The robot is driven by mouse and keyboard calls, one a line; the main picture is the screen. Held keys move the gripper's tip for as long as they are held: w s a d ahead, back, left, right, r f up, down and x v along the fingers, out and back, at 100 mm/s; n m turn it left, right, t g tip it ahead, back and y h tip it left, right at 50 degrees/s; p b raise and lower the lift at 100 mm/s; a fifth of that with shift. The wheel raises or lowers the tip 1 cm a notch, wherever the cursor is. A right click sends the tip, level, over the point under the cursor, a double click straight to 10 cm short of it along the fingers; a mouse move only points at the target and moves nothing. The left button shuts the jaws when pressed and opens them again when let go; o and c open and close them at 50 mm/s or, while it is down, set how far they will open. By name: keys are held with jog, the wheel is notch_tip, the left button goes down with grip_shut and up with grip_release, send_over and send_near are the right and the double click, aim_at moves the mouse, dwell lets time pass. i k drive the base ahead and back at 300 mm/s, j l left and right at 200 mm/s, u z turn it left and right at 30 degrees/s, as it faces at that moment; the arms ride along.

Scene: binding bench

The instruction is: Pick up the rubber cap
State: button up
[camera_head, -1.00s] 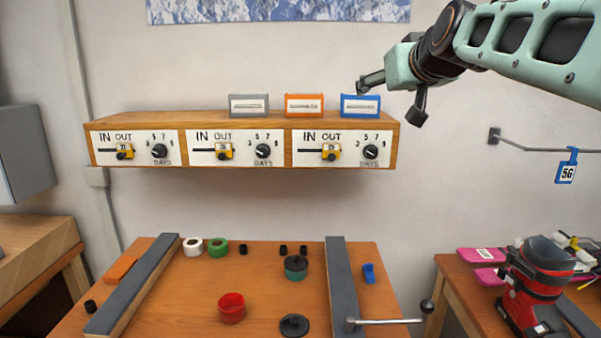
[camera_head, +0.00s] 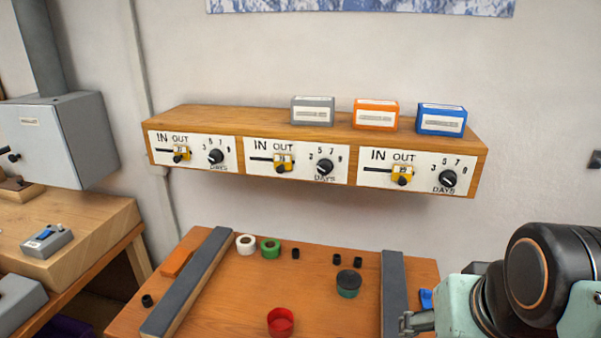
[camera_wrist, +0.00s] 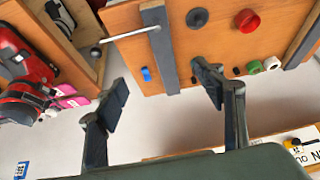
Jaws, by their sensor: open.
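Several small black pieces lie on the wooden bench: one by the green roll (camera_head: 295,253), two near the teal jar (camera_head: 336,259) (camera_head: 357,262), and one outside the left rail (camera_head: 147,300). I cannot tell which is the rubber cap. A black piece also shows in the wrist view (camera_wrist: 236,70). My gripper (camera_head: 412,322) is low at the right, by the right grey rail. In the wrist view my gripper (camera_wrist: 162,92) has its fingers wide apart with nothing between them.
The bench (camera_head: 225,290) carries grey rails (camera_head: 190,282) (camera_head: 394,285), a white roll (camera_head: 246,244), a green roll (camera_head: 271,248), a black-topped teal jar (camera_head: 348,284) and a red cup (camera_head: 281,322). A wooden shelf (camera_head: 240,118) with three small boxes hangs above.

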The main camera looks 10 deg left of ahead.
aim_at(146, 299)
jog(key=u, duration=1.85)
jog(key=j+z, duration=0.1)
jog(key=z, duration=1.1)
jog(key=j+z, duration=0.3)
jog(key=z, duration=0.15)
jog(key=j+z, duration=0.3)
jog(key=z, duration=0.15)
jog(key=k+j+z, duration=0.1)
jog(key=j+z, duration=0.15)
jog(key=k+j+z, duration=0.15)
jog(key=j+z, duration=0.15)
jog(key=j, duration=0.15)
jog(key=k+j+z, duration=0.15)
jog(key=j, duration=0.2)
jog(key=k+j+z, duration=0.15)
jog(key=k+j, duration=0.25)
jog(key=j, duration=0.15)
jog(key=k+j, duration=0.25)
jog(key=j, duration=0.15)
